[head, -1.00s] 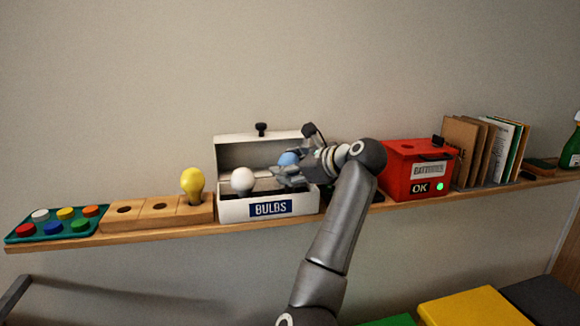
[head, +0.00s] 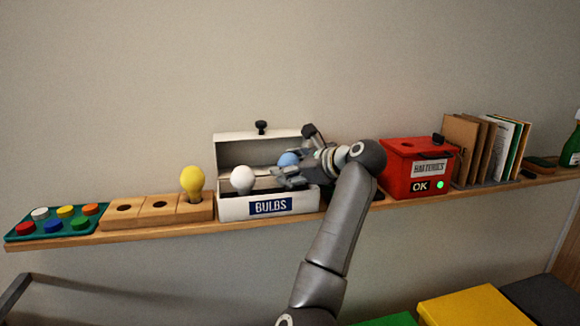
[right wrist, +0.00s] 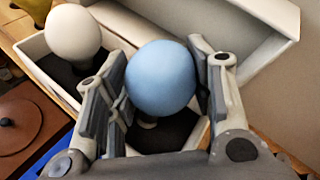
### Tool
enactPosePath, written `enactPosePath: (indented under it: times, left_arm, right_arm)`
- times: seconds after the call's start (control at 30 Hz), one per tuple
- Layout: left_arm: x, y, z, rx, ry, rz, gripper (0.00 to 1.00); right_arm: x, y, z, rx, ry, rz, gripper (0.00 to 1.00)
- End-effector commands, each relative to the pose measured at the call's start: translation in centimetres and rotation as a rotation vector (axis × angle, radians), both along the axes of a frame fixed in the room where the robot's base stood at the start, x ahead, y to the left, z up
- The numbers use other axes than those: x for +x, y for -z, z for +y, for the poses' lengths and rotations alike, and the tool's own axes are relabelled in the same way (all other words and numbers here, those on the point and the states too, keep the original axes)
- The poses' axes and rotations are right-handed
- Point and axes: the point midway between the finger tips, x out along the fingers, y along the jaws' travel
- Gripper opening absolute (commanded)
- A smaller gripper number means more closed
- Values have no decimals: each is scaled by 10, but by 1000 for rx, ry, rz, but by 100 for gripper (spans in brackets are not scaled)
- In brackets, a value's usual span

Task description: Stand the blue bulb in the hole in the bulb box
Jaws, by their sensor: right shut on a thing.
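The blue bulb (head: 288,160) is inside the open white bulb box (head: 228,210), in its right part. My right gripper (head: 279,174) reaches in from the right and is shut on it. In the right wrist view the round blue globe (right wrist: 160,78) sits between the two fingers, upright, with a bit of pale base below it over a dark insert. I cannot tell whether the base is in the hole or just above it; the hole is hidden. A white bulb (head: 242,180) stands in the left part of the box. My left gripper is not in view.
A yellow bulb (head: 192,183) stands in a wooden block (head: 158,211) left of the box. A teal tray (head: 50,234) of coloured pieces lies farther left. A red batteries box (head: 403,168) and upright books (head: 470,150) stand to the right on the narrow shelf.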

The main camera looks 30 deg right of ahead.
Motion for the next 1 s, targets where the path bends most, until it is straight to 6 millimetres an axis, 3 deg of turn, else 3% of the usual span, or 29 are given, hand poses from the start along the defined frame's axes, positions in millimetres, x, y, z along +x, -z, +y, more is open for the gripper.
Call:
enactPosePath:
  times: [1.0]
  left_arm:
    - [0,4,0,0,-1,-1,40]
  right_arm:
    - [0,12,0,0,0,-1,36]
